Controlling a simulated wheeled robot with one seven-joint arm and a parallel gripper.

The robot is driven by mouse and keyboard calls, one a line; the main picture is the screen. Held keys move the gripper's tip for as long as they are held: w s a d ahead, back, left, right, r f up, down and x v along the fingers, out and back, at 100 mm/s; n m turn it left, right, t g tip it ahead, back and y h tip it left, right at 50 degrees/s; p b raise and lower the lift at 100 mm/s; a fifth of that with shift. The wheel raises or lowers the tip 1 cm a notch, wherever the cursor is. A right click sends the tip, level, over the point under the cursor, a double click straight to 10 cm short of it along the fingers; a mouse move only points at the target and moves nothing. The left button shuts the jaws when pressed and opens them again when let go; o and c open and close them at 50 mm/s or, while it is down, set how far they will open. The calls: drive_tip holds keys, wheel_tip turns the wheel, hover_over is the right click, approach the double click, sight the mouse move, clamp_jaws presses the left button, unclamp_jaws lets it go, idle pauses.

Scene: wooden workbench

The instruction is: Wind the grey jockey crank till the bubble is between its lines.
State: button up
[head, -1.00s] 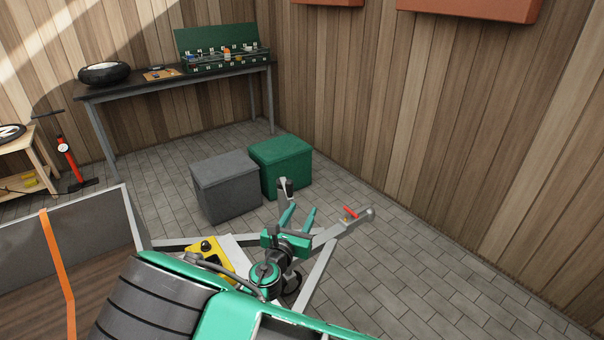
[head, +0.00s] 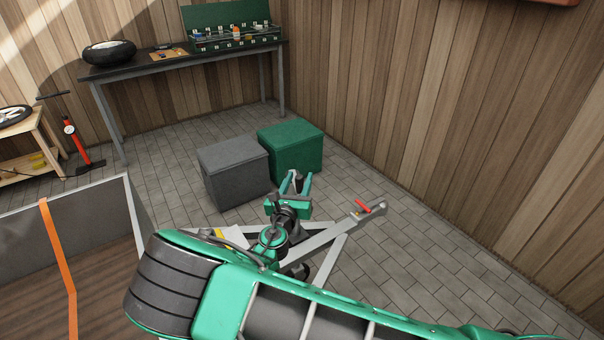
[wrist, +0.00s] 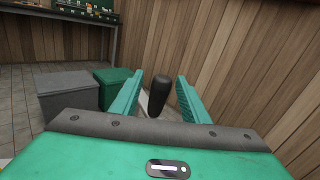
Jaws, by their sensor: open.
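My gripper (head: 296,180) is open over the front of the trailer frame, with its two green fingers apart. In the wrist view a dark upright crank grip (wrist: 158,84) stands between the fingers (wrist: 160,78), with a visible gap on the right. A pale part shows at the grip's foot. In the head view only a small grey piece of the crank (head: 299,183) shows between the fingers; my gripper and arm hide the rest. I cannot make out a bubble or its lines in either view.
The grey trailer drawbar (head: 325,235) runs to a coupling with a red lever (head: 364,206). A grey box (head: 233,170) and a green box (head: 290,147) stand behind my gripper. A yellow part (head: 219,233) is mostly hidden by my arm. Paved floor to the right is clear.

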drive_tip(key=shift+x, duration=2.05)
clamp_jaws()
